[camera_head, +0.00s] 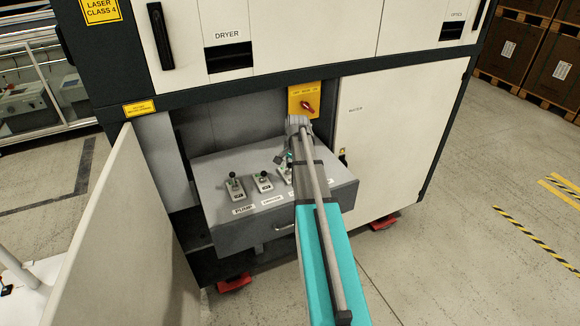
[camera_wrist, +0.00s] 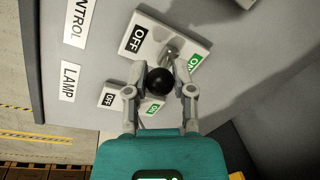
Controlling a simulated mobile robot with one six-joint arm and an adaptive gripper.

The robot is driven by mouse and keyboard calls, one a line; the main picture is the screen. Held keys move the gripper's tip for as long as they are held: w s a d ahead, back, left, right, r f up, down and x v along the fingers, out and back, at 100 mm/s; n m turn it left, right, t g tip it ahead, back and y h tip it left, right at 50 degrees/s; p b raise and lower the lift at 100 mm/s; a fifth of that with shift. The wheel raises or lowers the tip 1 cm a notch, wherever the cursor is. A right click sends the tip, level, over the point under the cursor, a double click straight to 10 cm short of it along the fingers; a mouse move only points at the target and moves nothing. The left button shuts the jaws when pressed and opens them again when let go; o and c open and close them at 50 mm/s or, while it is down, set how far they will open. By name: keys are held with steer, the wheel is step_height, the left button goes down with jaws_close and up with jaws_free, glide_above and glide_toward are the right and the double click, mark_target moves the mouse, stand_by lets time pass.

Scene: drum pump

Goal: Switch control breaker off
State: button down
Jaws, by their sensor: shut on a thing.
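The control breaker (camera_wrist: 173,38) has a white plate with a black OFF mark and a green ON mark, beside the CONTROL label (camera_wrist: 78,18) in the wrist view. Its lever ends in a black ball knob (camera_wrist: 160,81). My gripper (camera_wrist: 160,86) is shut on that knob, one finger on each side. Which way the lever leans is hard to tell. In the head view my gripper (camera_head: 289,158) is over the right part of the grey drawer panel (camera_head: 215,165), and my arm hides part of the breakers there.
The lamp breaker (camera_wrist: 112,96) sits close beside my gripper, by the LAMP label (camera_wrist: 69,82). The pump breaker (camera_head: 235,187) and another breaker (camera_head: 263,183) stand left on the panel. A yellow box with a red rotary switch (camera_head: 307,106) is behind. An open door (camera_head: 130,215) stands left.

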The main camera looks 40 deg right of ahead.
steer(key=shift+s+f+t, duration=0.1)
steer(key=shift+s+t, duration=0.1)
steer(key=shift+t, duration=0.2)
steer(key=shift+c, duration=2.3)
jaws_free()
steer(key=shift+w+g, duration=0.25)
steer(key=shift+g, duration=0.05)
